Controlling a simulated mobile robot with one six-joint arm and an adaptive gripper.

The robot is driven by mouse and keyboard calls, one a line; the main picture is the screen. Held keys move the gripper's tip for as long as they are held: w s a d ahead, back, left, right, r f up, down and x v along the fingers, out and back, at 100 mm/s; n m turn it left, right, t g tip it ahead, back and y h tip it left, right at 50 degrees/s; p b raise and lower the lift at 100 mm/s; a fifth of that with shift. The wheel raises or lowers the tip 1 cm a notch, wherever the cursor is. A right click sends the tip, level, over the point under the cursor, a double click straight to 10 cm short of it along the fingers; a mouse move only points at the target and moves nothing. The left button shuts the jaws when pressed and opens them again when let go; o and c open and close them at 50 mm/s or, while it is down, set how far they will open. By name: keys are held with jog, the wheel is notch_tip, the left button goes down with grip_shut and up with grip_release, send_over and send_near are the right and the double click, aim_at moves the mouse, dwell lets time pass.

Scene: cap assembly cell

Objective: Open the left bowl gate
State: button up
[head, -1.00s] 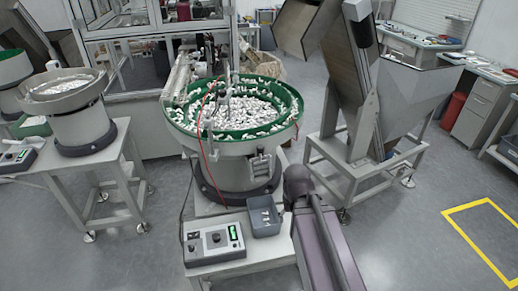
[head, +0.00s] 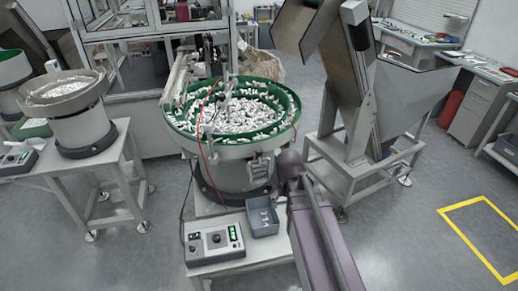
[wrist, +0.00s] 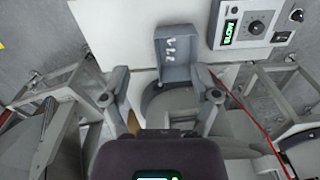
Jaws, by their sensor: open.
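A feeder bowl with a green rim (head: 290,131), full of small white parts, stands at the centre on a grey drum. A small metal fitting (head: 261,165) is on the drum's front right side; I cannot tell whether it is a gate or how it is set. Another bowl (head: 68,92) stands on a table at the left; no gate shows clearly on it. My gripper (wrist: 165,92) is open and empty in the wrist view, its fingers spread apart above the grey round base and near a grey bin (wrist: 174,58).
A control box (head: 214,243) and the grey bin (head: 263,220) sit on a low stand before the centre bowl. A red cable (head: 205,150) hangs down the bowl's front. A hopper frame (head: 350,150) stands close on the right. The right floor is open.

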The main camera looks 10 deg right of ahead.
aim_at(259, 150)
jog(key=w+a+r+n+p, duration=0.1)
jog(key=w+a+r+p, duration=0.2)
jog(key=w+r+p, duration=0.5)
jog(key=w+a+r+n+p, duration=0.2)
jog(key=w+r+p, duration=0.6)
jog(key=w, duration=0.6)
notch_tip(259, 150, up, 2)
jog(key=shift+a+r+n+p, duration=0.1)
jog(key=shift+a+n+p, duration=0.25)
jog(key=shift+a, duration=0.25)
jog(key=shift+f, duration=0.2)
notch_tip(259, 150, down, 14)
jog(key=b, duration=1.3)
jog(key=shift+r+b, duration=0.25)
jog(key=shift+b, duration=0.15)
grip_shut()
